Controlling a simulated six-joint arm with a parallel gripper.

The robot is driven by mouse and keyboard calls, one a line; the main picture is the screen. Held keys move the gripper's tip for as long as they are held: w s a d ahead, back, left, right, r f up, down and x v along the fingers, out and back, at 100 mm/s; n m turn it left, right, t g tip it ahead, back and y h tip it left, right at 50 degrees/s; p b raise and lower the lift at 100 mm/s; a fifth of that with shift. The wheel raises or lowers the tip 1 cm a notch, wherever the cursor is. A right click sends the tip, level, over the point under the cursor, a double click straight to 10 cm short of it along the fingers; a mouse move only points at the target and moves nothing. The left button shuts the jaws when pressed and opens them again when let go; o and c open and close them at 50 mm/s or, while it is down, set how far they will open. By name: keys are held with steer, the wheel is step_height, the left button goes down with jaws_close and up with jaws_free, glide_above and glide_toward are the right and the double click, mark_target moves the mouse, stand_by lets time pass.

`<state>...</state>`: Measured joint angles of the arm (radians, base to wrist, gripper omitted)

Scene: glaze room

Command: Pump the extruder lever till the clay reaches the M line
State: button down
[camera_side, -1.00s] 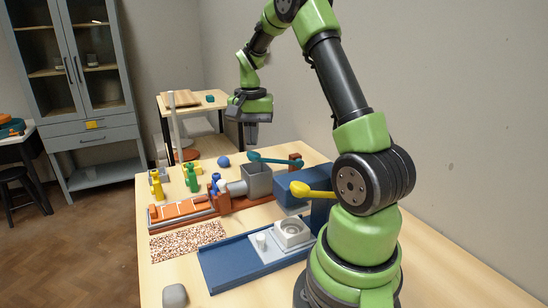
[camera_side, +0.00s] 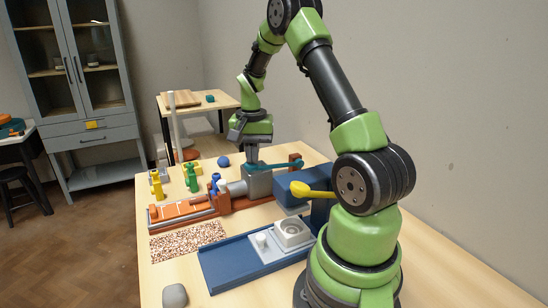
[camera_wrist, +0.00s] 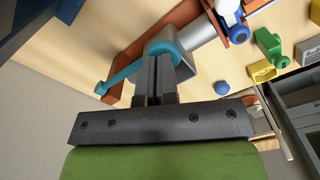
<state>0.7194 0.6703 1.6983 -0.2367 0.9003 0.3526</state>
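The teal extruder lever (camera_side: 285,165) runs from a red-brown post on the right to a round knob, which also shows in the wrist view (camera_wrist: 160,47). My gripper (camera_side: 254,162) is down at the knob end. In the wrist view its two fingers (camera_wrist: 155,62) are close together, with their tips at the knob; they look shut and pressed on it from above rather than around it. The grey extruder box (camera_side: 258,184) is under the knob. The orange bed (camera_side: 183,210) with pale cross lines lies left of the barrel. The clay's end and the M letter are too small to read.
A blue bracket (camera_side: 290,186) with a yellow lever (camera_side: 312,190) stands close to the right of the extruder. Green (camera_side: 192,178) and yellow (camera_side: 157,184) pieces stand behind the bed. A blue tray (camera_side: 225,265) and speckled mat (camera_side: 188,241) lie in front.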

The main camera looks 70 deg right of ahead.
steer(key=shift+f, duration=0.65)
steer(key=shift+f, duration=2.15)
steer(key=shift+r, duration=5.2)
steer(key=shift+r, duration=0.1)
step_height(320, 180, up, 5)
steer(key=shift+f, duration=0.1)
